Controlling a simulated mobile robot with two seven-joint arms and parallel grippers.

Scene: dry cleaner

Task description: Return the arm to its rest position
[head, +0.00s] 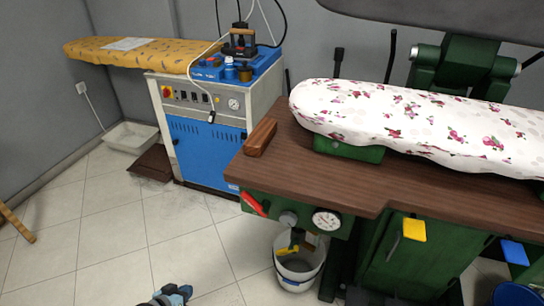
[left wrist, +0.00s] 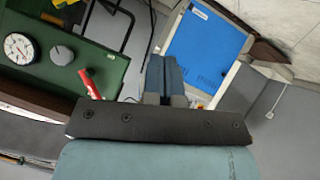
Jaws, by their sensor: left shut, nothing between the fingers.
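My left gripper (head: 172,295) shows at the bottom edge of the head view, over the tiled floor and apart from the furniture. Only its blue-grey end is visible there; the rest of the arm is cut off by the frame. In the left wrist view the two blue-grey fingers (left wrist: 163,76) are together, with nothing held between them. The view is tilted, with the blue cabinet beyond the fingers. My right gripper is in neither view.
A green pressing table (head: 225,172) with a brown top and floral padded board (head: 420,120) stands right. A blue and grey steam unit (head: 205,135) stands behind. A white bucket (head: 300,262) sits under the table. The floor at left (head: 110,240) is mostly clear.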

